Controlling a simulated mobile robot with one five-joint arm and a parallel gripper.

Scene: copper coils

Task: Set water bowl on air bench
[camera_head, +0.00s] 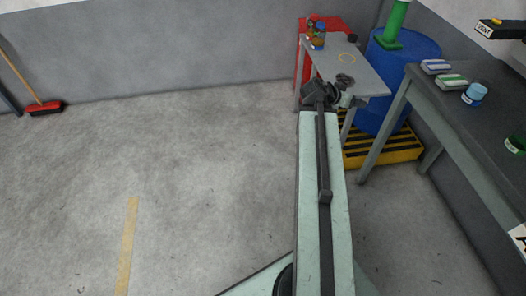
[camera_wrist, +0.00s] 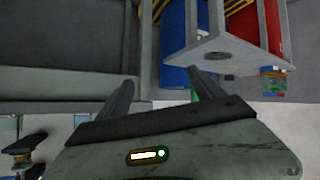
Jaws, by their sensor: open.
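My gripper (camera_wrist: 162,76) is open in the wrist view, with nothing between its two spread fingers. In the head view my arm reaches away to the near end of a small grey table (camera_head: 372,84). A dark round item (camera_head: 345,80) lies on that table close to my gripper; a dark disc (camera_wrist: 218,57) shows on the table in the upside-down wrist view. I cannot tell whether either is the water bowl. A dark-topped bench (camera_head: 455,118) stands at the right, with a VENT sign above it; no label confirms it as the air bench.
Jars (camera_head: 318,38) and a yellow ring mark (camera_head: 346,58) are on the small table. A blue drum (camera_head: 400,65) on a striped yellow pallet (camera_head: 385,150) stands between table and bench. The bench carries a blue tub (camera_head: 475,92) and green cup (camera_head: 516,143).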

